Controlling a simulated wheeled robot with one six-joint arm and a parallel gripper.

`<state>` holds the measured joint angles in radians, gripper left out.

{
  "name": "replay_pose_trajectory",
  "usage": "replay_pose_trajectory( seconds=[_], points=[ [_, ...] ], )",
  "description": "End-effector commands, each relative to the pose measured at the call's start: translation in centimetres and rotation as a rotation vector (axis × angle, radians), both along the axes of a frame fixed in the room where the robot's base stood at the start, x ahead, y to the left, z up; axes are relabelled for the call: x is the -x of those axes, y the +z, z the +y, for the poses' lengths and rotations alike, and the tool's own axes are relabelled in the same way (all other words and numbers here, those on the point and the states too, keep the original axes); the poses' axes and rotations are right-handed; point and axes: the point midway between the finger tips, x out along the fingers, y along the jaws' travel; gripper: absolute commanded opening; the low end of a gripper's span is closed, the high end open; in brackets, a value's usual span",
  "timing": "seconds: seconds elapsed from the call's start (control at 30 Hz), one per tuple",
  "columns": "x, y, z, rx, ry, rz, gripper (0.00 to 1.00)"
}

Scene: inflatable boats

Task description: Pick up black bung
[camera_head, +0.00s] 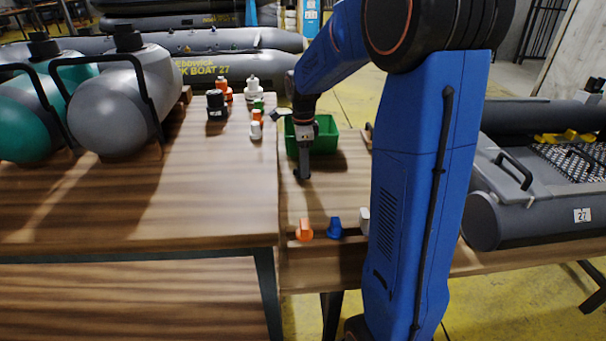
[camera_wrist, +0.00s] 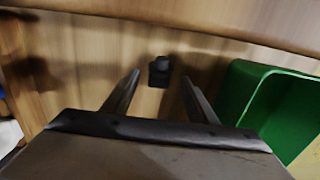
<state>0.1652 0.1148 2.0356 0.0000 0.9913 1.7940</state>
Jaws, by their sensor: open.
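A small black bung (camera_wrist: 159,72) stands on the wooden table in the wrist view, with a rounded knob on top. It lies just ahead of my gripper (camera_wrist: 160,79), between the lines of the two fingers. The fingers are apart with nothing held between them. In the head view my gripper (camera_head: 303,174) points down, low over the right-hand table, in front of the green bin. I cannot make out this bung there; the dark gripper may hide it.
The green bin (camera_head: 323,140) is close behind my gripper; it also shows at right in the wrist view (camera_wrist: 243,100). An orange piece (camera_head: 304,230), a blue piece (camera_head: 336,228) and a white piece (camera_head: 364,220) stand near the front edge. A black-capped piece (camera_head: 216,106) stands on the left table.

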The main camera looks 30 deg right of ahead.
Motion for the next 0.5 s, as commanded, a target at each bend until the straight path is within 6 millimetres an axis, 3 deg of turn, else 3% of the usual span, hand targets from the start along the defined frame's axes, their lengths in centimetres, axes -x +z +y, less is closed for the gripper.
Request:
replay_pose_trajectory(
  seconds=[0.17,0.43,0.5],
  points=[
    [0.0,-1.7,0.1,0.000,0.001,0.001,0.53],
    [0.0,-1.8,0.1,0.000,0.001,0.000,0.53],
    [0.0,-1.8,0.1,0.000,0.001,0.000,0.36]
  ],
)
